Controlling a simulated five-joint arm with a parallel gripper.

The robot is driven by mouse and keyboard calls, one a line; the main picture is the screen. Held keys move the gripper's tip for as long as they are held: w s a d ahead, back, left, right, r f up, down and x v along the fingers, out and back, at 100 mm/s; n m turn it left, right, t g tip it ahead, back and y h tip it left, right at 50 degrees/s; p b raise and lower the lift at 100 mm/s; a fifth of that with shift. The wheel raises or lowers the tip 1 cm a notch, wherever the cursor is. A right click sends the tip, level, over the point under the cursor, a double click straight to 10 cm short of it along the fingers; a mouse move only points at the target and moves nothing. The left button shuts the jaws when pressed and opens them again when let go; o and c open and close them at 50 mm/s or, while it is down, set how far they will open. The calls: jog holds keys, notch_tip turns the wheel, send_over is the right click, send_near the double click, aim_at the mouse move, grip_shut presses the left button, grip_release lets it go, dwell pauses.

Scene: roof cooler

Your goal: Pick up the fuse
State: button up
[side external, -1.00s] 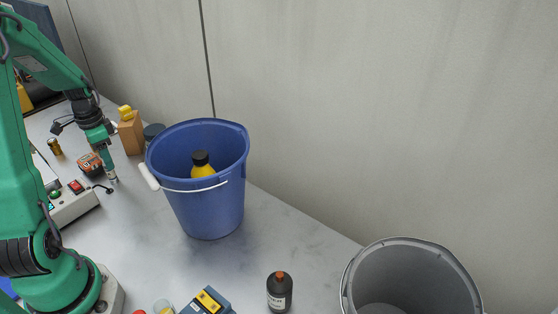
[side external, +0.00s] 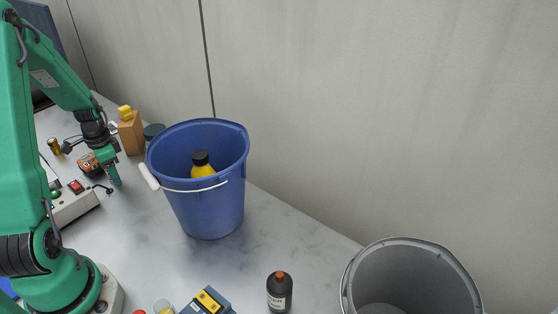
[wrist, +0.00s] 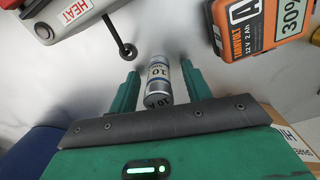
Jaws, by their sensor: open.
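The fuse (wrist: 158,84) is a small silver-grey cylinder with a pale printed label and dark digits. In the wrist view it lies between the two green fingers of my gripper (wrist: 159,70), with a visible gap to each finger. My gripper is open and low over the bench. In the side view my gripper (side external: 116,182) is at the bench, left of the blue bucket, and its finger hides the fuse there.
An orange and black battery (wrist: 262,22) lies close on the right, and a grey heater box (wrist: 75,16) with a black-knobbed lever (wrist: 127,50) on the left. A blue bucket (side external: 205,212) and a cardboard box (side external: 131,137) stand nearby. Bare bench lies ahead.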

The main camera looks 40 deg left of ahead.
dwell(0.5)
grip_shut()
jog(key=shift+r, duration=0.1)
jog(key=shift+r, duration=0.55)
notch_tip(320, 180, up, 3)
jog(key=shift+w+d+r, duration=0.1)
jog(key=shift+d, duration=0.05)
jog(key=w+d+r, duration=0.3)
jog(key=d+r, duration=0.3)
jog(key=d, duration=0.4)
jog(key=shift+w+d+r, duration=0.2)
jog(key=shift+w+d, duration=0.1)
jog(key=shift+d, duration=0.05)
